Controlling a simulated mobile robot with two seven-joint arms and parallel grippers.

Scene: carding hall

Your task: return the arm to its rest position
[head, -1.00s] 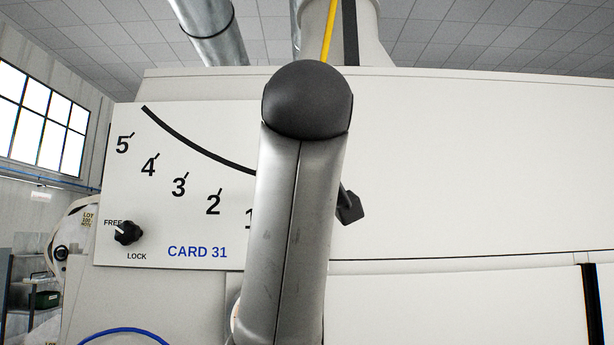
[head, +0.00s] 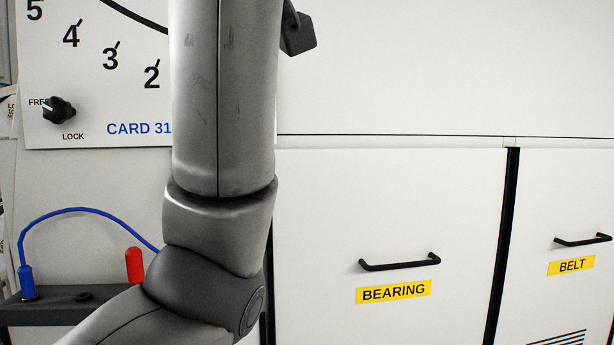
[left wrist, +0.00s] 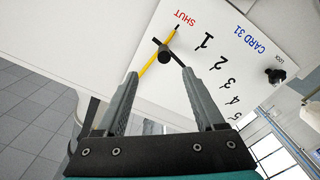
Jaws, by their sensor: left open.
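My left arm crosses the left-centre of the head view, in front of the white CARD 31 panel (head: 100,95); its gripper is outside that view. In the left wrist view, my left gripper (left wrist: 161,73) is open and nothing shows held in it. Beyond its fingertips is a black handle (left wrist: 165,56) with a yellow bar (left wrist: 150,68), near the word SHUT on the panel (left wrist: 235,60). I cannot tell how far the fingers are from the handle. A black block (head: 298,33), right of my arm, shows in the head view. My right gripper is not in view.
A black FREE/LOCK knob (head: 60,109) sits on the panel. Below are a dark shelf (head: 60,310), a blue cable (head: 75,211) and a red grip (head: 134,266), close to my arm. At right are the BEARING door (head: 390,210) and BELT door (head: 560,210), with black handles.

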